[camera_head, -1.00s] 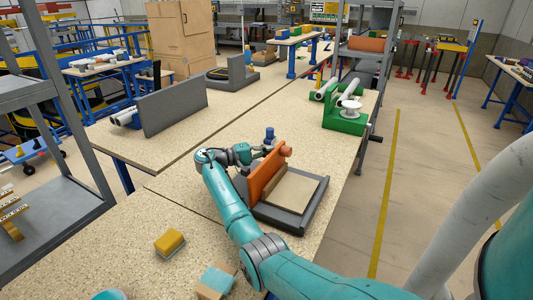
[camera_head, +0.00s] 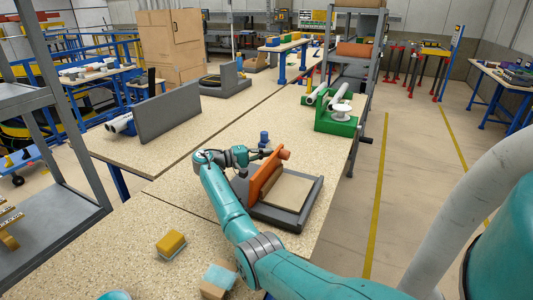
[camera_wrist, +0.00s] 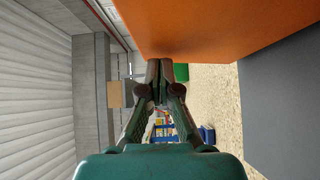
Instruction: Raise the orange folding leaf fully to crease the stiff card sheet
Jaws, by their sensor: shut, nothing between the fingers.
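The orange folding leaf (camera_head: 262,178) stands raised at a steep angle on the left side of a dark grey folder base (camera_head: 284,222). An orange knob (camera_head: 284,154) sits at its far upper end. The tan card sheet (camera_head: 287,191) lies on the base, and a darker strip of it stands up along the leaf. My gripper (camera_head: 264,153) is at the leaf's left, close to its upper edge. In the wrist view my shut, empty fingers (camera_wrist: 160,70) are close beside the large orange leaf (camera_wrist: 220,25). I cannot tell whether they touch it.
A blue cylinder (camera_head: 264,138) stands just behind my gripper. A green stand (camera_head: 336,121) with a white spool is farther along the bench. A yellow block (camera_head: 171,242) and a teal-topped block (camera_head: 218,279) lie at the near left. The bench between is mostly clear.

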